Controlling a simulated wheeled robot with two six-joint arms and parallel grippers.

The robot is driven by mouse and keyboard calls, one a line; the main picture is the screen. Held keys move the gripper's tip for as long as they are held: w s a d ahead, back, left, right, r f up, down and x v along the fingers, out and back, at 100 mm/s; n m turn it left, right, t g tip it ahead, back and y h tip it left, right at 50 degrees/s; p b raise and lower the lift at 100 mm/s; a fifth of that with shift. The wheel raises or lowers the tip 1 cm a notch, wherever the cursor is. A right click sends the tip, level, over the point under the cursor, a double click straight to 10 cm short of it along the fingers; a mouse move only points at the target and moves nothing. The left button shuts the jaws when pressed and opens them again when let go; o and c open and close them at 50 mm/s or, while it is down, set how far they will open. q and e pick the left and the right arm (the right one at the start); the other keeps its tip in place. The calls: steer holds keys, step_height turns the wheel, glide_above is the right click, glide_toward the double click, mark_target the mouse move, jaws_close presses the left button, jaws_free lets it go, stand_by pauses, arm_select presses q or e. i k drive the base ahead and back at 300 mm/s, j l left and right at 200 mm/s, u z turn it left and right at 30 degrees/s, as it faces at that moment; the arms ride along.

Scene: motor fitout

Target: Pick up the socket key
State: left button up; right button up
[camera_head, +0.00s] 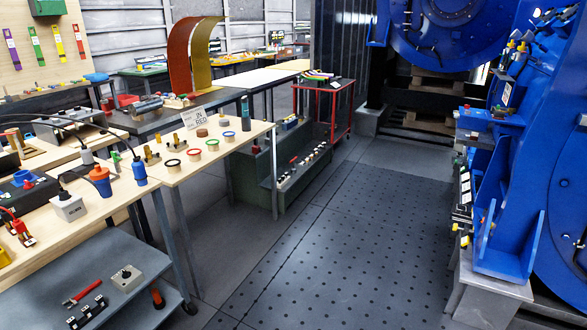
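I cannot single out the socket key for certain among the many small items. A red-handled tool (82,291) lies on the grey lower shelf (130,308) at the lower left. Blue- and orange-topped items (100,180) stand on the wooden bench at the left. Neither of my grippers is in view.
A wooden bench (215,155) with several small parts and coloured rings runs along the left. A green stepped stand (262,182) and a red trolley (335,125) stand beyond. Large blue motor housings (515,185) fill the right. The dotted floor mat (330,250) between is clear.

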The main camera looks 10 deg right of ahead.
mark_target(292, 170)
steer(key=i+l+z, duration=0.35)
steer(key=i, duration=0.45)
steer(key=i+z, duration=0.3)
steer(key=i, duration=0.55)
steer(key=i+l+u, duration=0.1)
steer(key=i, duration=1.6)
